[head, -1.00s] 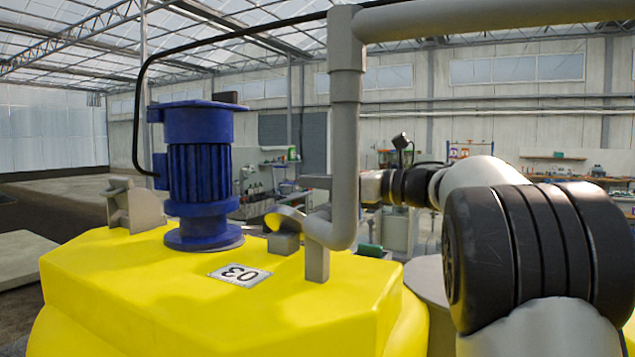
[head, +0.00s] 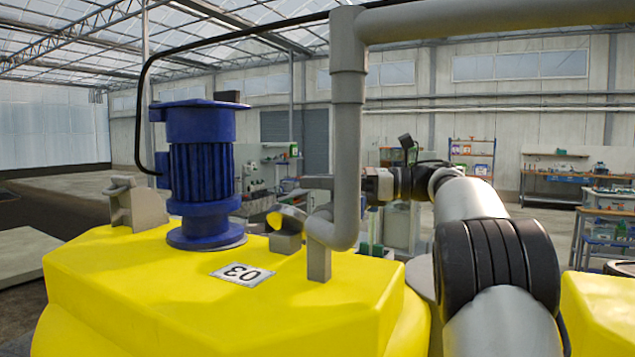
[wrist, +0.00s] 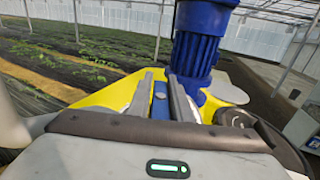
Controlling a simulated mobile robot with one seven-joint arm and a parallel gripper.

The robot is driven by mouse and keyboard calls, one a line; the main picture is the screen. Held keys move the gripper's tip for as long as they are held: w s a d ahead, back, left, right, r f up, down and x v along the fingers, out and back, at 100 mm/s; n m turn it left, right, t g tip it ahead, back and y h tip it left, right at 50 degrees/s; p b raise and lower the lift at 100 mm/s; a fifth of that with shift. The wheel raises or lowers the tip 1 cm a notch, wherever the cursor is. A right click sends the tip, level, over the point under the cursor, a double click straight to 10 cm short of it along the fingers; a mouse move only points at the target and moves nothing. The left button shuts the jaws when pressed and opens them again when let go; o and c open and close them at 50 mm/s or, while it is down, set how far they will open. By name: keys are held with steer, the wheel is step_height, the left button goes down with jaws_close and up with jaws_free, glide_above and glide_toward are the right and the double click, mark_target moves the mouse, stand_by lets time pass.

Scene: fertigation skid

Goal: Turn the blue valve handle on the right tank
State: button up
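A narrow blue bar, seemingly the valve handle (wrist: 160,100), shows between my gripper's fingers in the wrist view. My gripper (wrist: 161,88) has one grey finger on each side of it, with a slim gap showing. I cannot tell whether either finger touches it. In the head view the handle cannot be made out, and the grey pipe covers part of my gripper; a grey finger (head: 317,183) shows left of the pipe. A yellow tank (head: 180,300) marked 03 fills the foreground, and another yellow tank (head: 605,310) shows at the right edge.
A blue motor (head: 200,170) stands on the near tank and also rises beyond my fingers in the wrist view (wrist: 197,50). The grey upright pipe (head: 347,130) stands close to my wrist. Shelves and benches (head: 600,215) stand farther back.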

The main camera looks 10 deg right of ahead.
steer(key=shift+o, duration=1.4)
steer(key=shift+d, duration=0.15)
steer(key=v, duration=1.7)
steer(key=shift+s, duration=0.1)
